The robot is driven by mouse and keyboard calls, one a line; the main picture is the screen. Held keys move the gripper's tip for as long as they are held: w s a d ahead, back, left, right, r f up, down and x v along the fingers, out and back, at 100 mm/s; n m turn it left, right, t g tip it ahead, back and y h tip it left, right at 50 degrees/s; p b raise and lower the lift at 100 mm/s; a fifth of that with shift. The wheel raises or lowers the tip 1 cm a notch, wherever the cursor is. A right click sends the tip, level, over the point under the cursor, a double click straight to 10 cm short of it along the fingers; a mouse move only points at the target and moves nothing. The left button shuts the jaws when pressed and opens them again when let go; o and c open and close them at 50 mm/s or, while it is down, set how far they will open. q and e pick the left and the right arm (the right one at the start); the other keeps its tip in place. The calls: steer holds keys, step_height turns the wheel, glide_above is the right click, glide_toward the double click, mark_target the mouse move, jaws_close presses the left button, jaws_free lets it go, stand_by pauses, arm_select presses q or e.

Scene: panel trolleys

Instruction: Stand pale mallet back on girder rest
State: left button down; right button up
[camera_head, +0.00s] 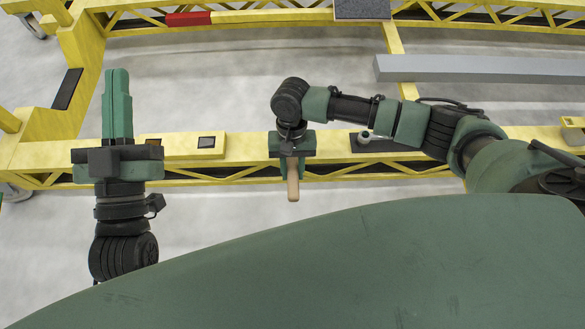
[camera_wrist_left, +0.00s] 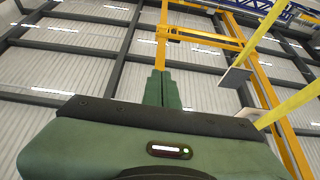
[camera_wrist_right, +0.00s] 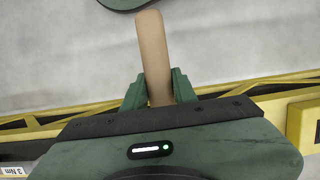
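A tan wooden handle, seemingly the pale mallet's (camera_head: 293,182), sticks out of my right gripper (camera_head: 292,160) towards the front of the head view. In the right wrist view the handle (camera_wrist_right: 154,55) runs between the two fingers (camera_wrist_right: 158,92). The mallet's head does not show. My right gripper is shut on the handle, over the near yellow girder (camera_head: 240,150). My left gripper (camera_head: 117,75) is shut and empty at the left; its fingers also show pressed together in the left wrist view (camera_wrist_left: 162,80). I cannot tell which fitting on the girder is the rest.
A dark plate (camera_head: 385,145) with a small knob sits on the girder, right of my right gripper. A small black square (camera_head: 206,142) lies to its left. A grey beam (camera_head: 490,69) lies across the upper right. A red block (camera_head: 189,19) is on the far girder.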

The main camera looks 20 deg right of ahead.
steer(key=o, duration=0.4)
steer(key=shift+c, duration=0.2)
